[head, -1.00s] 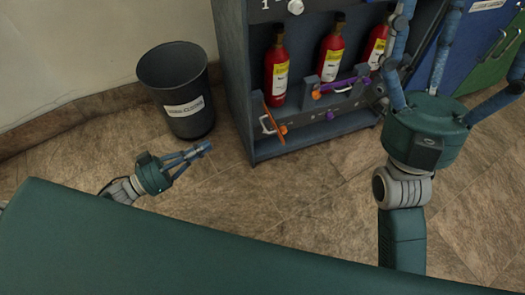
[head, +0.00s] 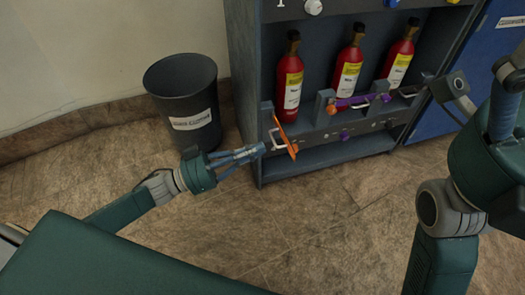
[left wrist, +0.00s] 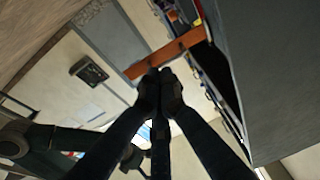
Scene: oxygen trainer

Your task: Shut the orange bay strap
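The orange bay strap (head: 284,137) stands swung out from the front of the leftmost bay of the rack, with a pale handle loop beside it. In the left wrist view the orange strap (left wrist: 188,40) crosses just beyond my fingertips. My left gripper (head: 260,149) is left of the strap, its fingers drawn together with nothing seen between them. Its tips look very close to the strap; I cannot tell whether they touch.
The blue-grey rack (head: 244,100) holds red cylinders, one behind the open strap (head: 292,85). A dark bin (head: 180,85) stands left of the rack. A teal surface (head: 110,255) fills the lower left. The floor before the rack is clear.

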